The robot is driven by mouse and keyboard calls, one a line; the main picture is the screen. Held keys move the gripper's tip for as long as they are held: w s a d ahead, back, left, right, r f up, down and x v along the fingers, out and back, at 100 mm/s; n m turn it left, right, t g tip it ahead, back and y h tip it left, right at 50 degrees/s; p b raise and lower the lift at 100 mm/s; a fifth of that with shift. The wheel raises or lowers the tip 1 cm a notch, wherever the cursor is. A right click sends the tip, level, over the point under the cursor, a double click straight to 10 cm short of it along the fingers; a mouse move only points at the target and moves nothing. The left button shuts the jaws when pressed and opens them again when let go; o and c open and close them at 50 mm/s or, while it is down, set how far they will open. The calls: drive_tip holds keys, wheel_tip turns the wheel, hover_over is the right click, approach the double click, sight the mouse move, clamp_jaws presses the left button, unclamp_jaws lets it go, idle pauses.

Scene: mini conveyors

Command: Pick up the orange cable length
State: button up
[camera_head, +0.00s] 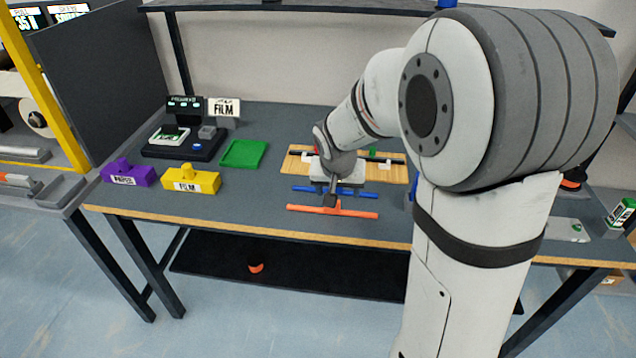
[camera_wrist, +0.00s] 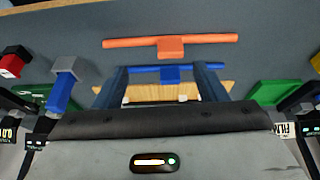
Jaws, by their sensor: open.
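The orange cable length (camera_head: 350,213) lies along the front of the grey table, with a small orange block at its middle. It also shows across the top of the wrist view (camera_wrist: 210,39). My gripper (camera_head: 333,194) is open and empty, pointing down just behind the orange length in the head view. In the wrist view, the fingers of my gripper (camera_wrist: 161,70) stand apart on either side of the middle of a blue cable length (camera_wrist: 148,69). Whether they are above it or level with it I cannot tell. My gripper hides the middle of the blue length in the head view.
Behind lies a wooden board (camera_head: 297,168) with a black length and a green piece.

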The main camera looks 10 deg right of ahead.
drive_tip(key=x, duration=0.3)
drive_tip(key=w+x, duration=0.1)
drive_tip(key=x, duration=0.3)
drive_tip(key=w+a+x, duration=0.1)
drive_tip(key=x, duration=0.3)
drive_tip(key=shift+r, duration=0.25)
drive_tip(key=shift+c, duration=0.5)
drive_tip(key=c, duration=1)
drive_tip(key=shift+r, duration=0.1)
